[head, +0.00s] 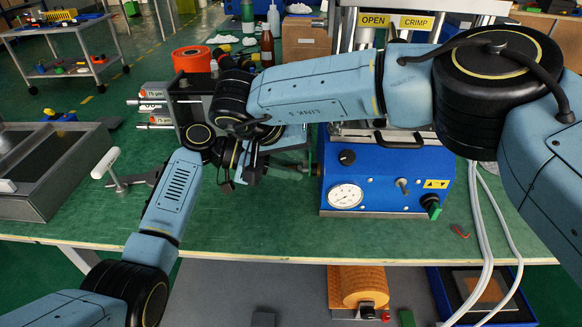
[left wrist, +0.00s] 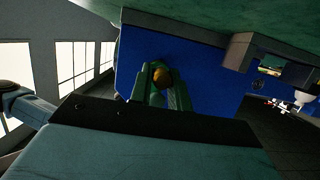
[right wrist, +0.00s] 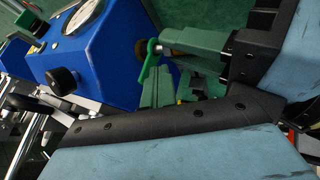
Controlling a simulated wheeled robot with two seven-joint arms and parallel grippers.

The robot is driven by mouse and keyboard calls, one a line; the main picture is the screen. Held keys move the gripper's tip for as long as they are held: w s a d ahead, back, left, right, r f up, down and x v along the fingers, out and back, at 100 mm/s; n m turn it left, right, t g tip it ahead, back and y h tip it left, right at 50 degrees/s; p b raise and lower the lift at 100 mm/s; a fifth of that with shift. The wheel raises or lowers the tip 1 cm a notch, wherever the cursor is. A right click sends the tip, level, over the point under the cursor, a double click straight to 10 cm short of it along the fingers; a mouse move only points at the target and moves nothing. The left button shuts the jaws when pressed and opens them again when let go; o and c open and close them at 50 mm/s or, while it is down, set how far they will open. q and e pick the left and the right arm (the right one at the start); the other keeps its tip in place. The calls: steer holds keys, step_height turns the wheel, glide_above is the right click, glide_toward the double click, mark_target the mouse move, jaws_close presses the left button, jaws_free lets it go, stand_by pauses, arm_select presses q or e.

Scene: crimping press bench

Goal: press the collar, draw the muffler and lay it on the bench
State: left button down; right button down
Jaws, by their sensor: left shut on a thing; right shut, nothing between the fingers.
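The blue press (head: 386,175) stands at the middle of the bench (head: 240,225). My left gripper (left wrist: 160,82) is beside its left side, shut on a brass-coloured rounded piece, seemingly the muffler (left wrist: 161,75). In the right wrist view a dark brown part of it shows between a green finger and the press. A green collar with a tab (right wrist: 149,64) sits there at the press side. My right gripper (right wrist: 160,84) is shut and empty just below the collar; contact cannot be told. Whether the muffler is still seated is hidden.
A metal tray (head: 50,165) and a T-handled tool (head: 113,170) are at the left of the bench. An orange reel (head: 191,58) and bottles (head: 267,45) stand behind. White hoses (head: 483,215) hang right of the press.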

arm_select(q)
steer(key=shift+a, duration=1.75)
arm_select(e)
steer(key=shift+a, duration=1.45)
steer(key=shift+r, duration=0.1)
steer(key=v, duration=0.6)
arm_select(q)
steer(key=shift+a+b, duration=0.5)
steer(key=shift+a, duration=1.5)
arm_select(e)
steer(key=shift+f, duration=0.55)
